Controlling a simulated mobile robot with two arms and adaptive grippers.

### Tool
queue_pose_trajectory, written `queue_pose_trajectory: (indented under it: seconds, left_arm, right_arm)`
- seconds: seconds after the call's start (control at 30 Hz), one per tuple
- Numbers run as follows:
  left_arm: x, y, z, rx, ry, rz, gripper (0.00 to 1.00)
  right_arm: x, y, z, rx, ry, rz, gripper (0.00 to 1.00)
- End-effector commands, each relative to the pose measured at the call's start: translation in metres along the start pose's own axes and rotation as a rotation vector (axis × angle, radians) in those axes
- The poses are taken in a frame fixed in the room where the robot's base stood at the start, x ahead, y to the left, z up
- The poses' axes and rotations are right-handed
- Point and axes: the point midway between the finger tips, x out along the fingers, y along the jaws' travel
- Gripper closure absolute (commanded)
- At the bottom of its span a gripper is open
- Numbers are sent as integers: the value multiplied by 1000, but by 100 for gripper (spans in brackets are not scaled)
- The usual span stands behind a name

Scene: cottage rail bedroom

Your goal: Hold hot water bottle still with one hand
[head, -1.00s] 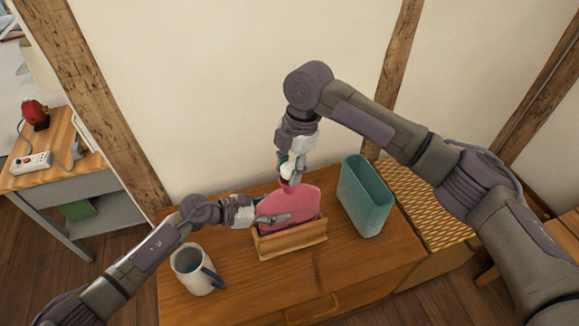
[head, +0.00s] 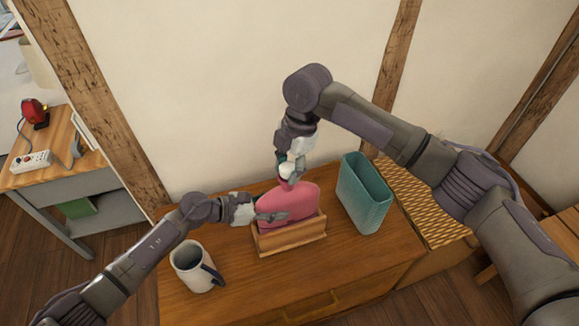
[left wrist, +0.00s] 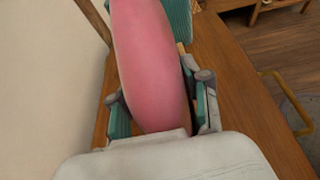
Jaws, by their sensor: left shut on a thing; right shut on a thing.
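The pink hot water bottle (head: 296,202) stands in a wooden holder (head: 290,239) on the cabinet top. My left gripper (head: 272,216) is shut on the bottle's body from the left. In the left wrist view the bottle (left wrist: 150,60) fills the space between the two teal-padded fingers of my left gripper (left wrist: 160,112). My right gripper (head: 286,178) comes down from above at the bottle's top end and is shut there. What its fingertips hold is too small to make out clearly. The bottle's lower edge is hidden by the holder's front.
A white jug (head: 196,267) with a dark handle stands front left on the wooden cabinet (head: 330,264). A teal open container (head: 364,195) stands to the right of the holder. The wall is close behind. A side table (head: 60,160) with a power strip is far left.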

Motion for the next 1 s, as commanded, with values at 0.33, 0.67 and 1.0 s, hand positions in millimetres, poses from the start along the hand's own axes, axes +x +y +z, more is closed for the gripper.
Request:
queue_pose_trajectory:
  seconds: [0.33, 0.67, 1.0]
  left_arm:
    - [2, -4, 4, 10, -10, -15, 100]
    - [2, -5, 4, 10, -10, -16, 100]
    - [3, -6, 4, 10, -10, -17, 100]
  right_arm:
    - [7, -2, 5, 11, -8, 18, 82]
    - [5, -2, 4, 11, -10, 35, 84]
    - [4, -1, 3, 7, -8, 29, 84]
